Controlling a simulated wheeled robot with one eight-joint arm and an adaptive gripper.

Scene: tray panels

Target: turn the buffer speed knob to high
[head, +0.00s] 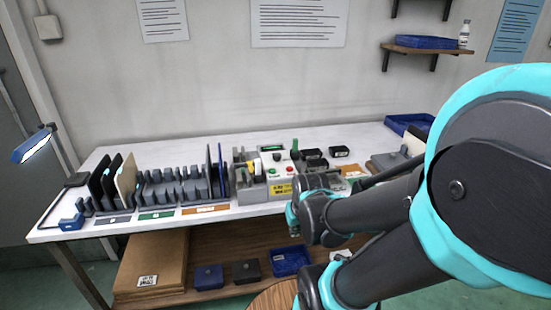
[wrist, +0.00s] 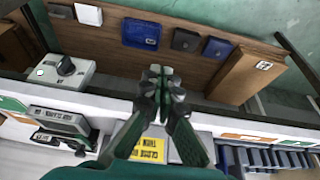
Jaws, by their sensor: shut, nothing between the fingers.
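In the wrist view, a dark round knob (wrist: 66,66) stands on a pale grey box (wrist: 80,80) at the left, beside a small green light. No speed marking is readable, so its setting cannot be told. My gripper (wrist: 160,74) is shut and empty, to the right of the knob and apart from it. In the head view, my gripper (head: 293,222) is at the table's front edge, by the yellow label, mostly hidden by my arm. That knob box is not visible there, but another dark knob (head: 277,157) shows on a white panel with red and green buttons.
A yellow label (wrist: 150,150) lies behind my fingers in the wrist view. Blue bin (head: 290,261), dark boxes and cardboard (head: 155,265) sit on the lower shelf. Open space lies before the table.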

